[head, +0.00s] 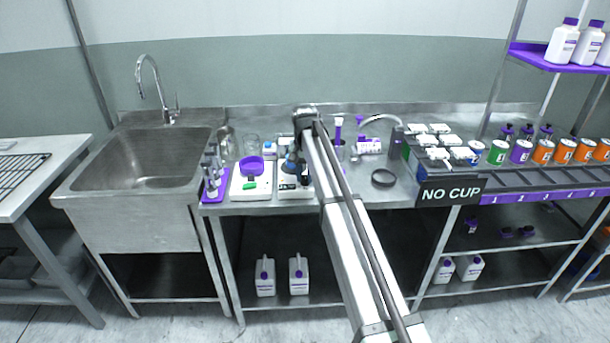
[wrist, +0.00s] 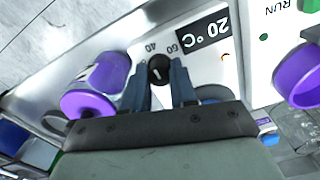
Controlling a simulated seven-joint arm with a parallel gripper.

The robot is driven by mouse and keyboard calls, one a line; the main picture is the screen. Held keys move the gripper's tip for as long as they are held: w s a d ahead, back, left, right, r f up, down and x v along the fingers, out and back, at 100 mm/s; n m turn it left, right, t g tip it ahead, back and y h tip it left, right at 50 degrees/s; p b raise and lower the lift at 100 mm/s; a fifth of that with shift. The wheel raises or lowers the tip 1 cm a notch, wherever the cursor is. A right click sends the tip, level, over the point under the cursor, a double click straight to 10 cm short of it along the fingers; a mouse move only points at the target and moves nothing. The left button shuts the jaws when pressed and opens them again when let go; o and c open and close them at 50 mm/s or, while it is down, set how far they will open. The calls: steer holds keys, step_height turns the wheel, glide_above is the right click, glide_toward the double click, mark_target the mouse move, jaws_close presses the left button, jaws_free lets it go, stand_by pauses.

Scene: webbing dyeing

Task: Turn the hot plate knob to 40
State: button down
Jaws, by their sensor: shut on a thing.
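The hot plate is a white box (wrist: 208,72) with a dark display reading 20 °C (wrist: 205,35). Its round black knob (wrist: 158,70) has a white pointer line, and the printed 40 and 60 stand beside it. My gripper (wrist: 158,75) is shut on the knob, with one dark blue finger on each side. Which mark the pointer meets is not clear. In the head view the hot plate (head: 294,193) stands on the steel counter, partly hidden by my arm and gripper.
A white device with a purple bowl (head: 250,166) stands just left of the hot plate. A purple rack of bottles (head: 213,188) is farther left, beside the sink (head: 155,160). A black ring (head: 383,178) lies to the right, near a NO CUP sign (head: 450,191).

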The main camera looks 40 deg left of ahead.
mark_target(305, 177)
steer(key=shift+w, duration=0.1)
steer(key=c, duration=0.9)
jaws_free()
step_height(305, 177, up, 14)
steer(key=shift+f, duration=0.2)
